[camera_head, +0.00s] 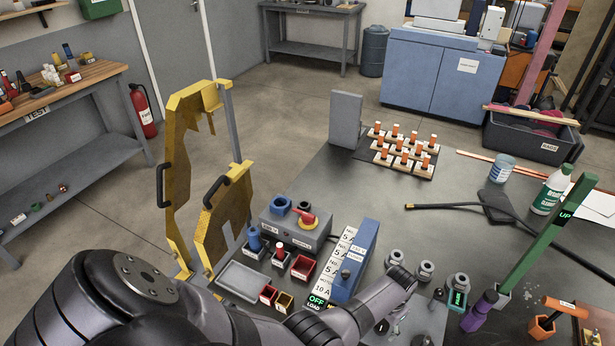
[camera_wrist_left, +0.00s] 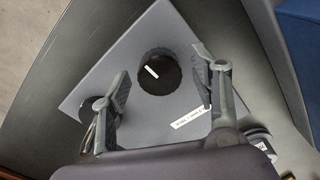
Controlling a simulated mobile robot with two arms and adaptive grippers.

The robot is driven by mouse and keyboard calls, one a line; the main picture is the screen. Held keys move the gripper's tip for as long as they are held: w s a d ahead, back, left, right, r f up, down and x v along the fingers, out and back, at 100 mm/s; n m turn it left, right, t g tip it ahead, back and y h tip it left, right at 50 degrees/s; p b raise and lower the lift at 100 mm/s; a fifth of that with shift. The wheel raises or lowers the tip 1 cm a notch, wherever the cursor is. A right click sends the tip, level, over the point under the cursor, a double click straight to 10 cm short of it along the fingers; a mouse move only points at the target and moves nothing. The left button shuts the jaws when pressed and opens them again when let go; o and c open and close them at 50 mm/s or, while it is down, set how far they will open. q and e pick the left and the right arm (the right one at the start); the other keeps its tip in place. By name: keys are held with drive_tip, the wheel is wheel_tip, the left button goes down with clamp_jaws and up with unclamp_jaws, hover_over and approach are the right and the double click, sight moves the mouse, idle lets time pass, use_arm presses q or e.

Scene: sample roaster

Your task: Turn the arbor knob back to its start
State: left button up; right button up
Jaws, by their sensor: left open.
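The arbor knob (camera_wrist_left: 159,72) is round and black with a short white stripe. In the left wrist view it stands on a flat grey plate (camera_wrist_left: 110,68). My left gripper (camera_wrist_left: 162,66) is open, with one finger on each side of the knob. Clear gaps show between the fingers and the knob, so it is not gripped. How far the fingertips are above the plate is hard to tell. In the head view my left arm crosses the bottom, and its fingers are hard to make out. My right gripper is not in view.
A second dark round part (camera_wrist_left: 97,108) sits by the left finger, partly hidden. A white label (camera_wrist_left: 187,118) lies near the right finger.

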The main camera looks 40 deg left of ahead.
use_arm(q)
drive_tip(key=m+b, duration=0.1)
drive_tip(key=m, duration=0.4)
drive_tip(key=shift+f, duration=0.15)
drive_tip(key=m+b, duration=0.2)
drive_tip(key=m, duration=0.2)
drive_tip(key=m+b, duration=0.1)
drive_tip(key=m, duration=0.2)
wheel_tip(320, 180, up, 18)
drive_tip(key=n+t+b, duration=0.1)
drive_tip(key=n+b, duration=0.1)
drive_tip(key=n, duration=0.2)
approach(382, 325)
drive_tip(key=s+a+f, duration=0.2)
drive_tip(key=s+f, duration=0.2)
drive_tip(key=s, duration=0.2)
drive_tip(key=s+a+f+n+b, duration=0.1)
drive_tip(key=s+f+n+b, duration=0.3)
drive_tip(key=s+f, duration=0.5)
drive_tip(key=s+a+f+n+t+b, duration=0.1)
drive_tip(key=s+f+n+b, duration=0.3)
drive_tip(key=s+f, duration=0.5)
wheel_tip(382, 325, down, 6)
drive_tip(key=shift+s+a+r+b, duration=0.2)
drive_tip(key=shift+a+b, duration=0.2)
drive_tip(key=shift+a, duration=0.25)
